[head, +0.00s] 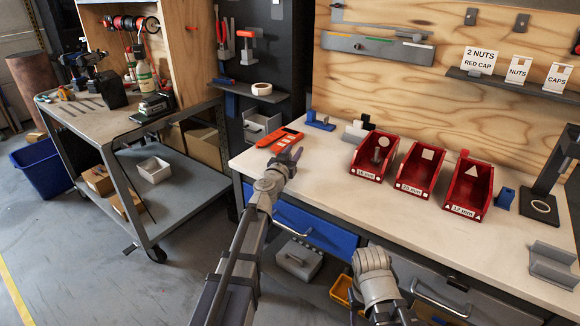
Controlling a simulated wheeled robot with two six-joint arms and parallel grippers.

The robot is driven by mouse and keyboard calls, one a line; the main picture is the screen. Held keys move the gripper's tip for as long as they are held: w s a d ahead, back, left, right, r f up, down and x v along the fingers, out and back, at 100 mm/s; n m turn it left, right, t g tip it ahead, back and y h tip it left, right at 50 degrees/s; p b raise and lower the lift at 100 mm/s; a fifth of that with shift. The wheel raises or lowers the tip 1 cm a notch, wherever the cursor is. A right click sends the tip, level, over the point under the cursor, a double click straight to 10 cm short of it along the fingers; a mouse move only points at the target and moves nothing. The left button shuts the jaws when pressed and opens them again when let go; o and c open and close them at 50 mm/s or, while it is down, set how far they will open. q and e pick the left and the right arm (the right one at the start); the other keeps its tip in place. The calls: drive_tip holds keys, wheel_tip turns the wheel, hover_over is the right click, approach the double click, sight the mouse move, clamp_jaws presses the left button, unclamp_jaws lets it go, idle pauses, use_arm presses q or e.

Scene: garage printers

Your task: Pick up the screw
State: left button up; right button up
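I cannot make out a screw for certain. Three red bins stand on the workbench: the left bin (360,166) has a white circle label, the middle bin (411,179) a square and the right bin (458,192) a triangle. Small contents inside them are too small to tell. My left gripper (291,154) is over the bench's front left part, left of the bins, its fingers apart and nothing visible between them. My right gripper (371,256) is low in front of the bench edge; its fingertips are hidden from this view.
The white bench top (330,185) is clear in front of the bins. An orange tool (281,139) lies near my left gripper. A blue holder (319,121) stands behind. A grey stand (541,206) and grey tray (553,264) are at right. A cart (125,128) stands left.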

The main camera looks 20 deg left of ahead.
use_arm(q)
clamp_jaws()
idle(0.5)
